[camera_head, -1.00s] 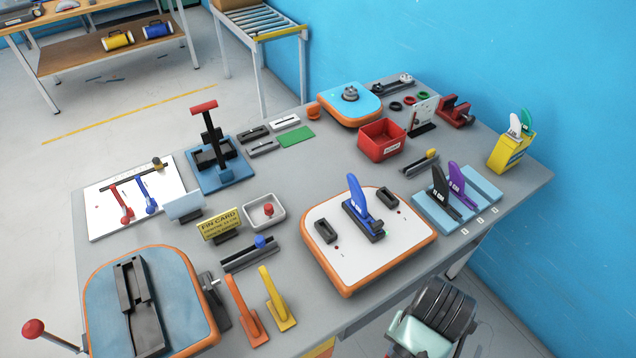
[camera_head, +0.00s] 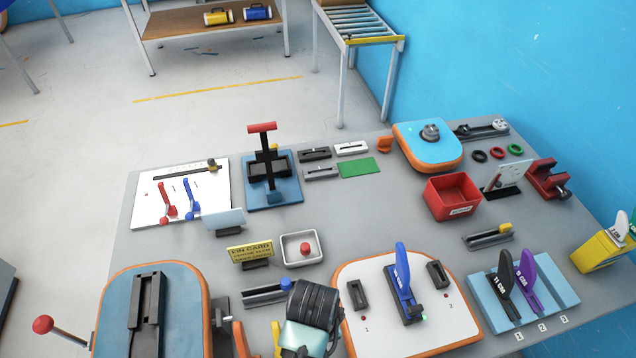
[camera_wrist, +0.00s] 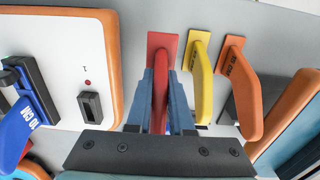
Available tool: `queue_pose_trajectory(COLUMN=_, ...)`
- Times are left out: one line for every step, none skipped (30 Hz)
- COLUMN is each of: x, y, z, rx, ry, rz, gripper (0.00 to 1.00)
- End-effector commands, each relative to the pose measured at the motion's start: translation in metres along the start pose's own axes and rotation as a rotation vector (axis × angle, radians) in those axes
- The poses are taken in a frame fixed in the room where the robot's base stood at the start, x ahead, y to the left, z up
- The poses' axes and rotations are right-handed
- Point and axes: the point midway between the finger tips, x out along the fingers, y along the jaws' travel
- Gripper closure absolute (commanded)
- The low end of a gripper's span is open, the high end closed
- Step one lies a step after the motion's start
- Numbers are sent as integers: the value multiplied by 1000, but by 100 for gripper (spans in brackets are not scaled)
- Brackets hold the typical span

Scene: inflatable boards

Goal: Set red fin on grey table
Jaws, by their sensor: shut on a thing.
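In the wrist view the red fin (camera_wrist: 160,72) stands between the two blue fingers of my gripper (camera_wrist: 159,95), which is shut on it. Its flat red base (camera_wrist: 162,40) is over the grey table (camera_wrist: 140,20), beside the bases of a yellow fin (camera_wrist: 201,80) and an orange fin (camera_wrist: 243,90). I cannot tell whether the red base touches the table or hangs just above it. In the head view my wrist is at the table's near edge and the red fin is hidden.
A white board with an orange rim (camera_head: 390,325) holding a blue fin (camera_head: 402,270) lies right of my wrist. A blue board (camera_head: 180,290) lies to the left. A yellow card (camera_head: 250,252) and a white tray (camera_head: 318,238) stand behind.

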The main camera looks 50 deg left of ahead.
Motion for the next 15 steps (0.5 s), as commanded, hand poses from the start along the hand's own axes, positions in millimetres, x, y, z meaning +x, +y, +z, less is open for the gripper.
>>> queue_pose_trajectory(x=9, y=0, z=0, rx=1, ry=-3, rz=-2, gripper=100)
queue_pose_trajectory(x=14, y=0, z=0, rx=2, ry=-3, rz=-2, gripper=100)
queue_pose_trajectory(x=20, y=0, z=1, rx=3, ry=-3, rz=-2, gripper=100)
queue_pose_trajectory(x=23, y=1, z=1, rx=4, ry=-1, rz=-1, gripper=100)
queue_pose_trajectory(x=25, y=1, z=0, rx=4, ry=-1, rz=0, gripper=100)
queue_pose_trajectory(x=28, y=1, z=0, rx=4, ry=-1, rz=0, gripper=100)
queue_pose_trajectory(x=30, y=1, z=0, rx=5, ry=0, rz=0, gripper=100)
queue_pose_trajectory(x=33, y=1, z=0, rx=5, ry=0, rz=0, gripper=100)
queue_pose_trajectory(x=39, y=1, z=0, rx=5, ry=-2, rz=-1, gripper=100)
queue_pose_trajectory(x=43, y=1, z=0, rx=4, ry=-1, rz=-1, gripper=100)
queue_pose_trajectory(x=48, y=0, z=1, rx=5, ry=-3, rz=-2, gripper=100)
queue_pose_trajectory(x=54, y=1, z=0, rx=5, ry=-2, rz=-1, gripper=100)
queue_pose_trajectory(x=58, y=1, z=0, rx=5, ry=-2, rz=-1, gripper=100)
queue_pose_trajectory(x=62, y=1, z=0, rx=6, ry=-1, rz=-1, gripper=100)
queue_pose_trajectory(x=66, y=1, z=0, rx=6, ry=-1, rz=0, gripper=100)
